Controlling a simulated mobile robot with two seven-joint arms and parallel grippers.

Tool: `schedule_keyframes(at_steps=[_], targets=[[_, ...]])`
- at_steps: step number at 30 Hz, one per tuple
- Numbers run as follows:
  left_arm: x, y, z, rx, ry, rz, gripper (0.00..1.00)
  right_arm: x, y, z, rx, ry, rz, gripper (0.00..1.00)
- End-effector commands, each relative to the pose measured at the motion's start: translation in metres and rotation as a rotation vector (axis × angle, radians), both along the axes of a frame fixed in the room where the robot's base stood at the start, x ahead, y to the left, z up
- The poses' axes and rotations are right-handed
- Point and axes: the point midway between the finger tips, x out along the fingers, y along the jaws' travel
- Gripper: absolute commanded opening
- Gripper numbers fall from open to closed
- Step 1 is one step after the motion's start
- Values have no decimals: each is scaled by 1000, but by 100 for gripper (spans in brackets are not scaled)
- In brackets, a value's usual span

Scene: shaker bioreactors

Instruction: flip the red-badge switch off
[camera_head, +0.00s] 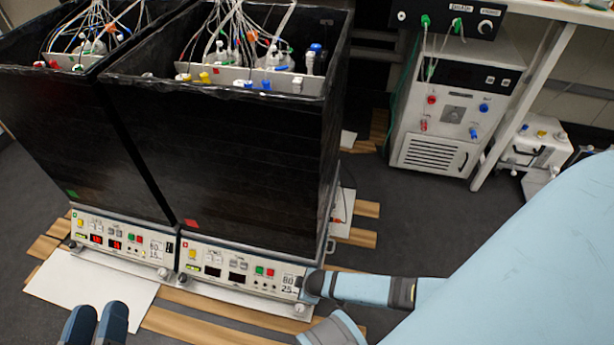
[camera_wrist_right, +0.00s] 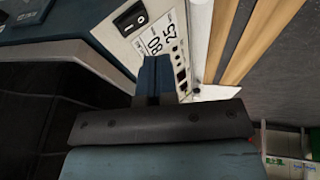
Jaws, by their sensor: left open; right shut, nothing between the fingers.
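The red-badge unit is the right black shaker box (camera_head: 225,150), with a red square (camera_head: 191,223) low on its front. Its control panel (camera_head: 240,268) has two dark displays. In the right wrist view its black rocker switch (camera_wrist_right: 131,18) shows beside a label reading 80 and 25; I cannot tell which side is pressed in. My right gripper (camera_head: 310,285) is at the panel's right end and covers the switch in the head view. In the wrist view its closed fingers (camera_wrist_right: 158,72) are empty, just below the switch, apparently apart from it. My left gripper (camera_head: 96,325) is open and empty at lower left.
The green-badge box (camera_head: 80,130) stands close at left, its panel (camera_head: 120,243) lit with red digits. Tubes and cables rise from both boxes. A white cabinet unit (camera_head: 455,110) stands at back right. Wooden slats (camera_head: 185,325) and a white sheet (camera_head: 90,285) lie in front.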

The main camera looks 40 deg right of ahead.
Motion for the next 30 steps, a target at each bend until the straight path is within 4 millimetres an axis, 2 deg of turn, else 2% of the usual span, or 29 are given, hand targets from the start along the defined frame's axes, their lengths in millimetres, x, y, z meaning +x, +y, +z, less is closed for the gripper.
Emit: schedule_keyframes(at_steps=[1, 7, 12, 25, 30], targets=[[0, -1, -16, 14, 23, -9, 43, 6, 1, -17, 0, -1, 0, 0], [0, -2, -42, 64, 98, -40, 43, 18, -12, -40, -1, -2, 1, 0], [5, 1, -39, 94, 46, -35, 43, 23, -18, -48, -1, -1, 0, 0], [6, 1, -36, 100, 36, -34, 43, 24, -19, -49, 0, 0, 0, 0], [5, 0, -26, 83, 60, -42, 43, 23, -18, -55, 2, 1, -2, 0]])
